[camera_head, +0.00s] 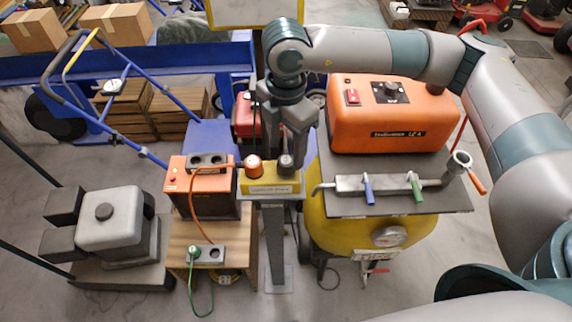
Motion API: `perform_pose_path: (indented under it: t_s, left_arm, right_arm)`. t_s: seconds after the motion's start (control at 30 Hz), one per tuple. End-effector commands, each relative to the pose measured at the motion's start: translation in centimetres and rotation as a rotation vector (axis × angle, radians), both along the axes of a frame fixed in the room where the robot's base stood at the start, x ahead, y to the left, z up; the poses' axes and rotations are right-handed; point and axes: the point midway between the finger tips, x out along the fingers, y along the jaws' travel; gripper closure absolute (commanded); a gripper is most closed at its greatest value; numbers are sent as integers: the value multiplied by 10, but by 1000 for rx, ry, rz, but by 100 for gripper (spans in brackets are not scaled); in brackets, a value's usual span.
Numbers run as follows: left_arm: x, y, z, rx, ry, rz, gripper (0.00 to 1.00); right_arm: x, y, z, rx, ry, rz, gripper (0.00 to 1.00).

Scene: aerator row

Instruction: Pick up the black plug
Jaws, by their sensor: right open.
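The black plug (286,164) stands upright on the right side of the yellow block (270,187), which is on a grey post. An orange plug (253,168) stands beside it on the left, with an orange cord running from it. My right gripper (289,150) points down from above, its open fingers close around or just behind the black plug. I cannot tell whether the fingers touch it. My left gripper is not in view.
An orange box with a socket strip (207,160) stands left, above a lower socket strip (207,255) holding a green plug. An orange compressor (391,116) and a manifold with coloured levers (390,187) stand right. A grey machine (110,218) sits far left.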

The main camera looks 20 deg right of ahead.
Motion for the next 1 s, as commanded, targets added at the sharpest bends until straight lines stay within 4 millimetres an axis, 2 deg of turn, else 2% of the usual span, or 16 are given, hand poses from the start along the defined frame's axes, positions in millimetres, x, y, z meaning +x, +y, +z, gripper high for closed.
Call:
perform_pose_path:
  t_s: [0.27, 0.4, 0.6, 1.0]
  left_arm:
    - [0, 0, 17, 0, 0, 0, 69]
    - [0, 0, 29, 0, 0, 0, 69]
    - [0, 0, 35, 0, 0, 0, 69]
    - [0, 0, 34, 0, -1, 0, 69]
  right_arm:
    - [-2, 0, -13, -1, 4, -1, 45]
    - [-3, 0, -28, -2, 5, -1, 45]
    - [-2, 0, -49, 0, 2, -1, 45]
    - [-2, 0, -52, 0, 1, 0, 45]
